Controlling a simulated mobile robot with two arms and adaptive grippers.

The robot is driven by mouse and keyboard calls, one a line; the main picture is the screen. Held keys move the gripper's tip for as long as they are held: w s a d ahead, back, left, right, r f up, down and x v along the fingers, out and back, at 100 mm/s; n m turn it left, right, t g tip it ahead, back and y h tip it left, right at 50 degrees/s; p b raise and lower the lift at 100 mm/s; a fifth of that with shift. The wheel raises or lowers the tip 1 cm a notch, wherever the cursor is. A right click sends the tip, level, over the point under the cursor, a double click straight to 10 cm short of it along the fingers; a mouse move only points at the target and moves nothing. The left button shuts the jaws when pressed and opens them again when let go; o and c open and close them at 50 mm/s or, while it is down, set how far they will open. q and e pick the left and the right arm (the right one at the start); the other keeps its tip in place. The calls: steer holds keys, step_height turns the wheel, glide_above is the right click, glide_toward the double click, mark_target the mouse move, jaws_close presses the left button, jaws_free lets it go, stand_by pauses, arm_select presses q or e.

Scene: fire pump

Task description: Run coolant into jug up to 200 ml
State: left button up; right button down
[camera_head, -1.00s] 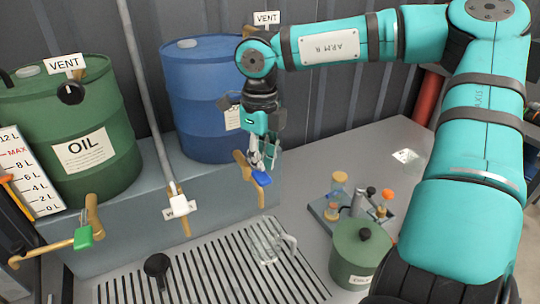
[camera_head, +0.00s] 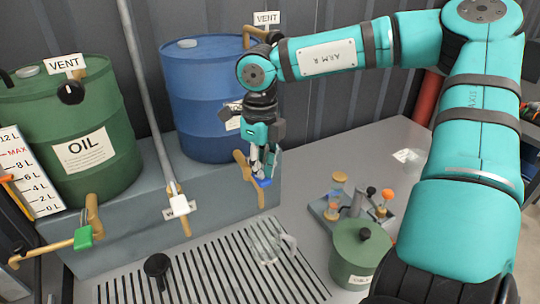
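A clear jug (camera_head: 268,246) stands upright on the slotted drain grate (camera_head: 208,268), below and slightly right of the blue drum's tap (camera_head: 243,166). I cannot make out a liquid level in it. The blue drum (camera_head: 200,100) has a label mostly hidden by my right arm. The tap has a blue handle (camera_head: 264,184), partly covered by my gripper. My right gripper (camera_head: 264,174) points down with its fingertips at this handle; whether they are closed on it cannot be told. My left gripper is out of view.
A green oil drum (camera_head: 75,125) with a green-handled tap (camera_head: 83,238) stands at left. A white-handled tap (camera_head: 180,204) is on a pipe between the drums. A black funnel-like item (camera_head: 157,267) is on the grate. A green can (camera_head: 358,250) stands right of the jug.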

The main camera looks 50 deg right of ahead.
steer(key=shift+s+f, duration=0.1)
steer(key=shift+f, duration=0.75)
stand_by(5.9)
step_height(320, 180, up, 5)
steer(key=shift+r, duration=0.1)
steer(key=shift+r, duration=0.1)
steer(key=shift+s+r, duration=0.1)
steer(key=shift+r, duration=0.2)
steer(key=shift+s+a+r+p, duration=0.25)
steer(key=shift+s+r+p, duration=0.15)
steer(key=shift+s+r, duration=0.35)
steer(key=shift+s+a+r+p, duration=0.2)
steer(key=shift+s+r+p, duration=0.15)
steer(key=shift+s+r, duration=0.35)
